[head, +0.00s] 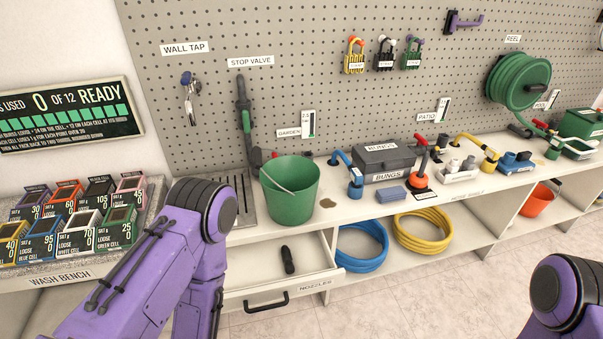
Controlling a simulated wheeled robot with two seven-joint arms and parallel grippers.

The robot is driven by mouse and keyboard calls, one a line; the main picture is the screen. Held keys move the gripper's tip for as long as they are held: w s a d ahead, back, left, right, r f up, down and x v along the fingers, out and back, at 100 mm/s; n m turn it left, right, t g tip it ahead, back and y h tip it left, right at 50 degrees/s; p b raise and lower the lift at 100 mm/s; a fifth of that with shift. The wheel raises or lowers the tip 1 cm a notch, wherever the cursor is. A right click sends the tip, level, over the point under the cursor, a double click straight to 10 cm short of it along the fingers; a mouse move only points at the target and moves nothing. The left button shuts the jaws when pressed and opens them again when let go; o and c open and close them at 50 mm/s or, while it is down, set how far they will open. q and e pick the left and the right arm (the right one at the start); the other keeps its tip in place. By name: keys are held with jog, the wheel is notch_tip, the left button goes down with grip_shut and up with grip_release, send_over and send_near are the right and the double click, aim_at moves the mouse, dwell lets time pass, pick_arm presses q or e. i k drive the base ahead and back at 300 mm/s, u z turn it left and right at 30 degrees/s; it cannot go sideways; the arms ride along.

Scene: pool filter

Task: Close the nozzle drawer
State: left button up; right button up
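The nozzle drawer (315,271) is pulled out below the bench top, left of the middle in the head view. Its front carries a dark bar handle (267,304) and a NOZZLES label (315,286). A black nozzle (288,260) lies inside on the pale drawer floor. My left arm bends in front of the drawer's left side and hides part of it; its gripper is outside the frame. Only a bent part of my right arm shows at the lower right; its gripper is also outside the frame.
A green bucket (290,192) stands on the bench above the drawer. A blue hose coil (361,246) and a yellow hose coil (423,230) lie in the open shelf to the right. The wash bench (60,272) with several coloured boxes is at left. The tiled floor (430,300) is clear.

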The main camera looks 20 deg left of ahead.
aim_at(255, 274)
jog(key=u, duration=2.25)
jog(key=k, duration=0.45)
jog(key=z, duration=1.2)
